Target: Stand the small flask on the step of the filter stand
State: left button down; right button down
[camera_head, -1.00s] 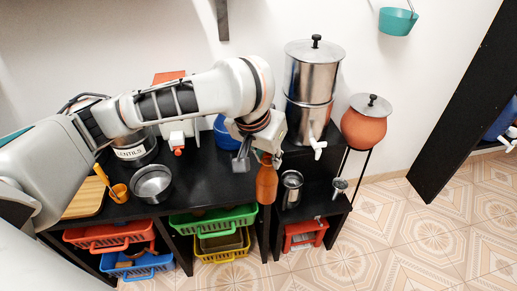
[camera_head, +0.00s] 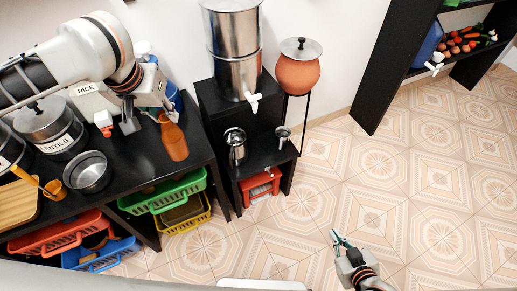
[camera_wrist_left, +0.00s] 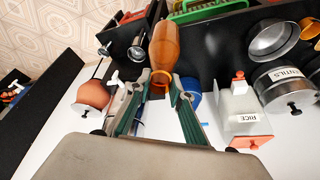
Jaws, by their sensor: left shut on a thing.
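The small flask, a brown-orange bottle (camera_head: 173,141), hangs roughly upright, slightly tilted, from my left gripper (camera_head: 148,112) near the right end of the black table. In the left wrist view the flask (camera_wrist_left: 165,45) has its neck between the shut fingertips (camera_wrist_left: 160,84). The black filter stand (camera_head: 215,110) is to the right of the flask and carries a tall steel filter (camera_head: 234,50) with a white tap. Its lower step (camera_head: 262,158) holds a steel jug (camera_head: 237,150). My right gripper (camera_head: 340,246) looks open and empty above the floor at the lower right.
A clay pot (camera_head: 298,72) on a thin stand is right of the filter. A small metal cup (camera_head: 283,135) is by the step's right side. A steel bowl (camera_head: 88,173) and a lentils canister (camera_head: 50,128) are on the table (camera_head: 125,160). Baskets sit below; the floor is clear.

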aim_at(262, 153)
jog(key=i+l+u, duration=0.35)
jog(key=l, duration=0.55)
jog(key=l+u, duration=0.3)
jog(key=l, duration=0.65)
jog(key=i+l+u, duration=0.1)
jog(key=l+u, duration=0.25)
jog(key=l, duration=0.65)
jog(key=i+j, duration=0.15)
jog(key=i, duration=0.2)
jog(key=i+j, duration=0.15)
jog(key=i, duration=0.15)
